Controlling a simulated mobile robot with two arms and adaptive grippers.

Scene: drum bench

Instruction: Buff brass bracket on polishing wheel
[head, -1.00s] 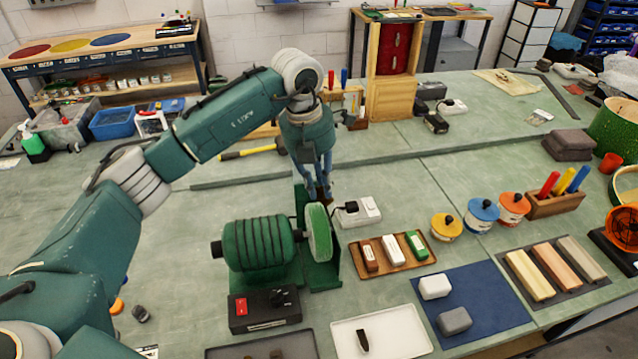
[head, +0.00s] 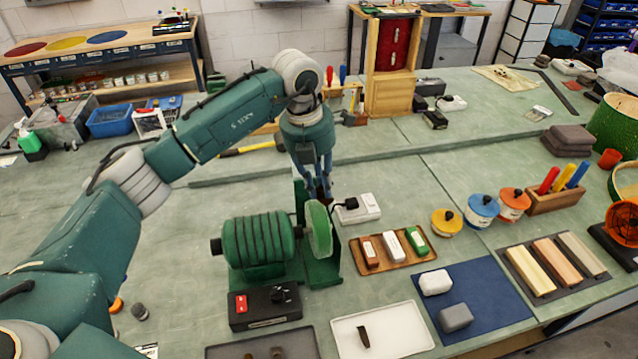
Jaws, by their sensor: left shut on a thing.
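The polishing machine is a green ribbed motor (head: 258,243) with a pale green polishing wheel (head: 319,230) on its right end. A control box with a red switch (head: 264,307) stands in front of it. My left gripper (head: 320,190) points down just above the top of the wheel. It is shut on a small brownish piece, apparently the brass bracket (head: 322,196), mostly hidden by the fingers. I cannot tell whether the piece touches the wheel. My right gripper is not in view.
A wooden tray with compound bars (head: 431,256) lies right of the wheel. A white tray (head: 400,335) holding a small dark piece and a dark tray (head: 225,350) lie in front. A white power box (head: 360,209) with a black plug stands just behind the wheel.

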